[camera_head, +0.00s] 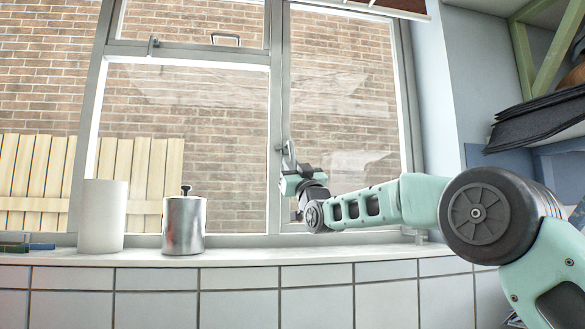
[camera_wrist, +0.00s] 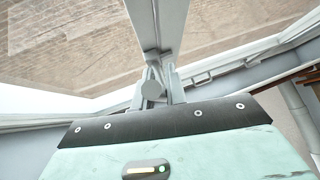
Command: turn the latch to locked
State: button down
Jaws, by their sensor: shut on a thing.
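The latch (camera_head: 287,151) is a small grey metal handle on the upright bar between the two window panes. In the wrist view, the latch (camera_wrist: 152,87) shows a round end between my fingers, with the window bar rising behind it. My gripper (camera_head: 288,168) is at the latch in the head view, reaching in from the right. In the wrist view, my gripper (camera_wrist: 154,92) is shut on the latch. The gripper body hides the lower part of the latch, and its exact angle is hard to tell.
A white cylinder (camera_head: 102,216) and a metal canister (camera_head: 184,226) with a dark knob stand on the sill (camera_head: 230,254), left of my arm. Another small catch (camera_head: 153,46) and a handle (camera_head: 226,37) sit on the upper left window. Dark folded sheets (camera_head: 535,122) lie on the right.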

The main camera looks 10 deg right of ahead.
jog(key=shift+f, duration=0.1)
jog(key=c, duration=1.4)
grip_release()
jog(key=shift+c, duration=0.2)
jog(key=b+v, duration=0.3)
jog(key=v, duration=0.4)
jog(key=shift+s+f, duration=0.1)
jog(key=shift+s, duration=0.05)
